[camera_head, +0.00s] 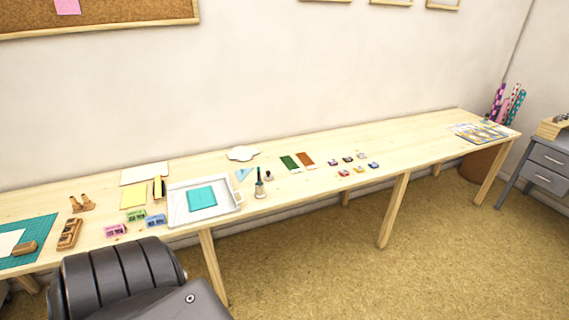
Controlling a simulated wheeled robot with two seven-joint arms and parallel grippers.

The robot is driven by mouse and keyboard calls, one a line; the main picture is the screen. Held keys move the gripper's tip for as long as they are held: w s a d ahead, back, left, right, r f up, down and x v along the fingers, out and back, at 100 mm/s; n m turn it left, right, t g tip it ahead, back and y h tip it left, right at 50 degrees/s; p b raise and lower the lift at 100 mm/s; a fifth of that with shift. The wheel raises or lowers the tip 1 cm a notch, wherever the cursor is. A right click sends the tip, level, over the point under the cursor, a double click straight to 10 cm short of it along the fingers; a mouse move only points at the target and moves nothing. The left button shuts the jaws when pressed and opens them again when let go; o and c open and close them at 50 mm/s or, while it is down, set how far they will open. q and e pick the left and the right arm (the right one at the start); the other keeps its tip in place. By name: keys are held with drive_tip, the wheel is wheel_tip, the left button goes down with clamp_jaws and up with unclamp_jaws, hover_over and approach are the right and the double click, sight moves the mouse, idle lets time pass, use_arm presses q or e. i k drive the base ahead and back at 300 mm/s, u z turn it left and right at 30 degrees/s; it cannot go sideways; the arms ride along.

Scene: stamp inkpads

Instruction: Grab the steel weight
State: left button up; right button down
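A long pale wooden table (331,190) runs along the wall. I cannot pick out the steel weight with certainty at this size. A small dark-topped stamp-like piece (269,177) stands beside a holder with a dark green upright tool (259,186). Neither of my grippers shows in the head view.
A white tray (237,207) holds a teal sheet (202,198). Pink (115,230), green (136,216) and blue (155,220) blocks stand left of it. A teal mat (40,228) lies far left. The tabletop between the small blocks and the right-end papers (483,133) is clear.

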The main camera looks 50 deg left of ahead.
sight(268, 178)
drive_tip(key=z, duration=0.2)
drive_tip(key=i, duration=0.9)
drive_tip(key=z, duration=0.1)
